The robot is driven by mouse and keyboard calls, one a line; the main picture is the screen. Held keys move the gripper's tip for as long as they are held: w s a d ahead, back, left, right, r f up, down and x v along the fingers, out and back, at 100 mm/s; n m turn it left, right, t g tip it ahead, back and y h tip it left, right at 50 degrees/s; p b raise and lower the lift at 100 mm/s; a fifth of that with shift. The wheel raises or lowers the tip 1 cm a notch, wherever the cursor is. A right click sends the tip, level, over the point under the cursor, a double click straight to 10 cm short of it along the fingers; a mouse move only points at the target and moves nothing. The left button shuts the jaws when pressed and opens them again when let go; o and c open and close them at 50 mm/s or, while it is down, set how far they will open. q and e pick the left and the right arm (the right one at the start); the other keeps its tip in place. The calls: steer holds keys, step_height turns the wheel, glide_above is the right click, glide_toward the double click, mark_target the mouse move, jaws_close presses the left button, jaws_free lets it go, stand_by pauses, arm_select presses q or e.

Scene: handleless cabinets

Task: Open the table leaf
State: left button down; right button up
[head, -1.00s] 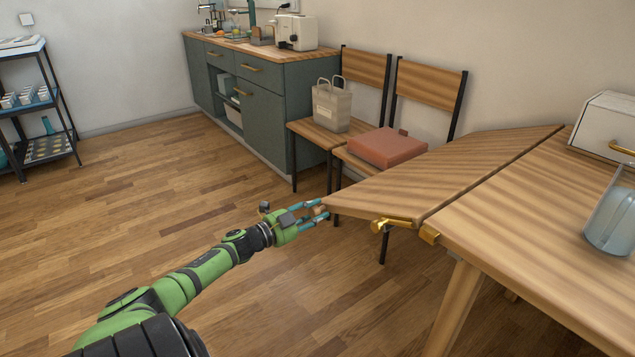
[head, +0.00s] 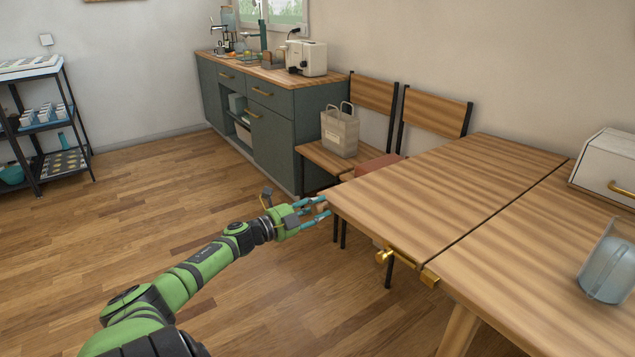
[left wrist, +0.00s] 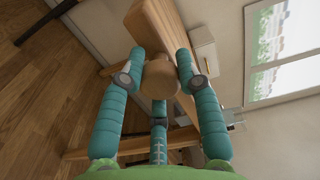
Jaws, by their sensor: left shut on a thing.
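The table leaf (head: 425,190) is a striped wooden panel. It looks level with the table top (head: 520,250), with a thin dark seam between them. My left gripper (head: 320,206) is at the leaf's near left corner, shut on a round wooden knob. The left wrist view shows the knob (left wrist: 160,80) between the teal fingers, with the leaf's edge (left wrist: 158,25) behind it. A brass hinge or support (head: 405,260) shows at the front edge under the seam. My right gripper is not in view.
A white box with a brass handle (head: 608,165) and a clear bluish jug (head: 608,265) stand on the table top. Two chairs (head: 372,93) stand behind the leaf; one carries a bag (head: 340,132), the other a reddish cushion (head: 378,163) partly hidden by the leaf.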

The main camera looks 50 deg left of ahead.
arm_select(q)
steer(key=shift+a+r+m+p, duration=0.2)
steer(key=shift+r+p, duration=0.15)
steer(key=shift+r, duration=0.35)
steer(key=shift+a+r+m+p, duration=0.1)
steer(key=shift+r+m+p, duration=0.15)
steer(key=shift+r, duration=0.45)
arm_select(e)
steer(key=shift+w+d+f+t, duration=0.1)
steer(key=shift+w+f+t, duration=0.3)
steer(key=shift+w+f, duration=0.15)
arm_select(q)
steer(key=shift+w+r, duration=0.1)
steer(key=shift+r, duration=0.05)
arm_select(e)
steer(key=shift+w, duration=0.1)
arm_select(q)
steer(key=c, duration=0.9)
jaws_free()
steer(key=shift+o, duration=0.2)
steer(key=shift+d, duration=0.15)
steer(key=shift+f, duration=0.2)
steer(key=s, duration=1.2)
steer(key=shift+a, duration=0.45)
